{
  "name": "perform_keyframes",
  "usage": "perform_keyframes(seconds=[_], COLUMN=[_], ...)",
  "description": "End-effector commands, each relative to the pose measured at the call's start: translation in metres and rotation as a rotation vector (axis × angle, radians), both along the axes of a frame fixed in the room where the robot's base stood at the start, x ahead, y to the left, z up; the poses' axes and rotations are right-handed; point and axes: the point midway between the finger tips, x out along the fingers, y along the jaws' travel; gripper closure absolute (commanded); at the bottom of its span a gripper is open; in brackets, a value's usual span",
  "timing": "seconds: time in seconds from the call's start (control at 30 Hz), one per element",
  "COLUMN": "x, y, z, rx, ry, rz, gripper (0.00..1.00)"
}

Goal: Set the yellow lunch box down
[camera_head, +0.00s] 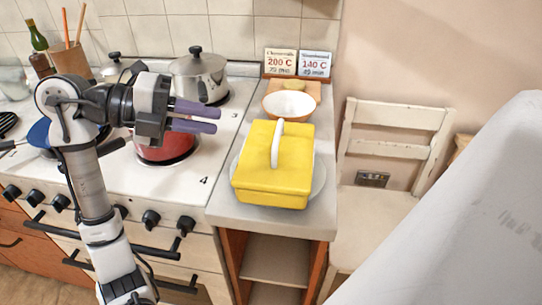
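The yellow lunch box (272,172) with a white handle (277,143) sits upright on a round pale plate (318,178) on the narrow grey counter. My gripper (217,118) is to the left of the lunch box, over the stove side, with its purple fingers pointing right. The fingers are apart and nothing shows between them. The gripper is clear of the handle in the picture; its exact height above the stove is hard to tell.
A white bowl (289,105) stands behind the lunch box, before two small signs (298,63). On the stove (205,155) are a steel pot (199,77) and a red pot (165,150) partly hidden by my arm. A white chair (385,205) stands right of the counter.

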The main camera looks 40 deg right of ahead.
Motion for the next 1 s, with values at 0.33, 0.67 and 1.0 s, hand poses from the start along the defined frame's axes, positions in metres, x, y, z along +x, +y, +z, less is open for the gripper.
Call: perform_keyframes(seconds=[0.33, 0.67, 1.0], x=[-0.032, -0.046, -0.064], y=[-0.048, -0.074, -0.111], z=[-0.020, -0.029, -0.044], rx=[0.003, 0.003, 0.002], ry=[-0.006, -0.006, -0.007], rz=[-0.019, -0.016, -0.015], gripper=[0.80, 0.80, 0.80])
